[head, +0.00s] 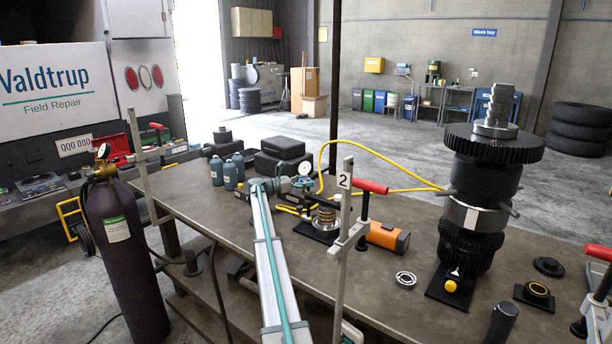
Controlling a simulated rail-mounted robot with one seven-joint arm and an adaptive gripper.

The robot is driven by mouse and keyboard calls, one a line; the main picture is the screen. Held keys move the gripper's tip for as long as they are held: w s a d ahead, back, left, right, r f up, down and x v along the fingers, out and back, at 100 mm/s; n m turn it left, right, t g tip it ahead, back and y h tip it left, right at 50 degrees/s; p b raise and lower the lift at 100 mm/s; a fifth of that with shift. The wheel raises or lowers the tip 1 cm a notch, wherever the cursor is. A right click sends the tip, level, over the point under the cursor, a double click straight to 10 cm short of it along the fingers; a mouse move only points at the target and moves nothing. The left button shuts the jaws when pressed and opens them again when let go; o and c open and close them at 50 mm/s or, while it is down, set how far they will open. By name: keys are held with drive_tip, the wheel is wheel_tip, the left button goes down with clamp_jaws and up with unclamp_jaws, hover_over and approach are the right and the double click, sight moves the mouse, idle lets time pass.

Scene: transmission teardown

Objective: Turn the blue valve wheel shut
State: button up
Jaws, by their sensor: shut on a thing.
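My arm reaches over the workbench (400,268) from the bottom of the head view. My gripper (299,186) is at its far end, small and dark, beside a valve fitting with a round white-faced gauge (304,168). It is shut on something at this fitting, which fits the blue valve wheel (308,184). The wheel is small and largely hidden by my gripper, so its rim and how far it is turned cannot be made out. A yellow hose (400,190) loops up and right from the fitting.
A clamp post marked 2 (342,215) stands close right of my arm. A tall gear stack (480,190) stands at the right. Blue bottles (230,175) stand left of the fitting.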

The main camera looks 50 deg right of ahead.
drive_tip(key=shift+g+p, duration=0.3)
drive_tip(key=shift+p, duration=0.3)
drive_tip(key=o, duration=1.2)
drive_tip(key=shift+s, duration=0.1)
drive_tip(key=shift+c, duration=0.2)
drive_tip(key=shift+a, duration=0.1)
drive_tip(key=v, duration=1.2)
drive_tip(key=shift+r, duration=0.15)
